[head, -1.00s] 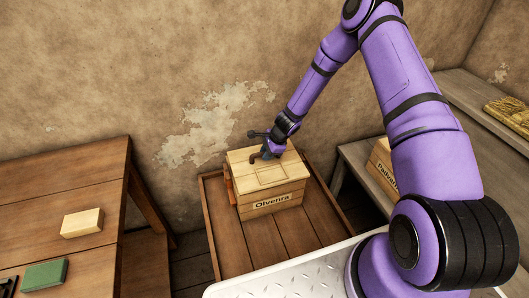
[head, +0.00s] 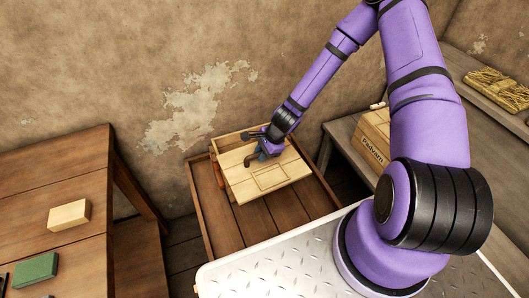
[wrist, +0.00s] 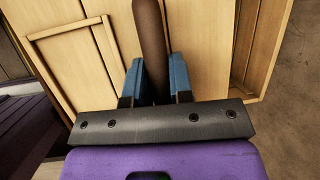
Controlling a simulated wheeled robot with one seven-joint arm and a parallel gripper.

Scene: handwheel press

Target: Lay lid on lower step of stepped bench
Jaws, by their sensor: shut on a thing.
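The lid (head: 285,178) is a pale wooden panel with a thin raised rectangle on it. It is off the box and shifted towards the front, covering the box's front and name label in the head view. My gripper (head: 262,153) is shut on the lid's dark handle; in the wrist view the blue fingers (wrist: 155,82) sit either side of the brown handle (wrist: 149,35). The pale box (head: 228,142) shows its open rear part behind the lid. The stepped bench (head: 347,142) is at the right, its lower step partly hidden by my arm.
A second labelled box (head: 371,138) stands on the bench's lower step. A straw bundle (head: 497,90) lies on the upper step. The open box stands in a brown wooden tray (head: 225,232). A brown table (head: 60,170) at left holds a pale block (head: 69,216) and a green block (head: 36,270).

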